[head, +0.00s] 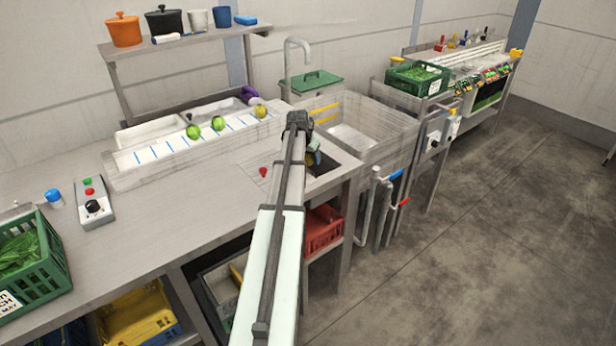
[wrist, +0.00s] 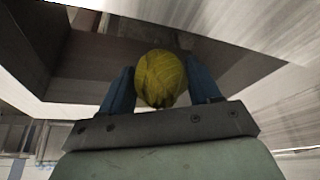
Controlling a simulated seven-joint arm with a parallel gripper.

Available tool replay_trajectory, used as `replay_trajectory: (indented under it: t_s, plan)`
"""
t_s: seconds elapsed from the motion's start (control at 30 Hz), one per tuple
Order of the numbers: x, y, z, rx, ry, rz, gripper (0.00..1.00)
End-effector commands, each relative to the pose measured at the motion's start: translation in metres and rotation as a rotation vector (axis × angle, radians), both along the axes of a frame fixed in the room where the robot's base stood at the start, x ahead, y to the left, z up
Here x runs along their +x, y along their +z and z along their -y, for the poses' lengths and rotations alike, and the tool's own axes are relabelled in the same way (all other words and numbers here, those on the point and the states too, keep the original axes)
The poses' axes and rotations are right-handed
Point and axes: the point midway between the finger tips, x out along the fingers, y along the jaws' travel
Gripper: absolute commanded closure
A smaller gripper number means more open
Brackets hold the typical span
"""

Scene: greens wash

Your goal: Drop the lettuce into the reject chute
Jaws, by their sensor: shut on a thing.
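My gripper (head: 313,157) has its blue fingers closed on both sides of a yellow-green lettuce (wrist: 160,78), seen clearly in the wrist view. In the head view my arm hides most of the lettuce. A dark square opening in the counter, which looks like the reject chute (head: 325,168), lies right by my gripper. In the wrist view a dark recess with pale edges (wrist: 100,62) shows behind the lettuce. I cannot tell whether the lettuce is above the opening or partly inside it.
Two green heads (head: 218,123) and a yellow one (head: 260,111) sit on the blue-striped white strip (head: 150,154). A sink basin (head: 350,135) stands behind my gripper. A control box (head: 92,203) and a green crate (head: 40,275) are at the left.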

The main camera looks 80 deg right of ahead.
Motion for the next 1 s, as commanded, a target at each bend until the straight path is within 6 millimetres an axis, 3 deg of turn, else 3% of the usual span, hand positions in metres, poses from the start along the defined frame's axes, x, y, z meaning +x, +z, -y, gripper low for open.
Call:
replay_trajectory:
  t_s: [0.13, 0.43, 0.47, 0.5, 0.77, 1.0]
  plan:
    - [0.0, -0.0101, -0.0001, -0.001, 0.0, 0.0, 0.7]
    - [0.0001, -0.0122, 0.0, -0.001, 0.0, 0.001, 0.7]
    - [0.0001, -0.0122, 0.0, -0.001, 0.0, 0.001, 0.36]
    - [0.0001, -0.0122, 0.0, -0.001, 0.0, 0.001, 0.32]
    - [0.0, -0.0122, 0.0, -0.001, 0.0, 0.001, 0.08]
    - [0.0001, -0.0119, -0.0003, -0.001, 0.0, 0.001, 0.08]
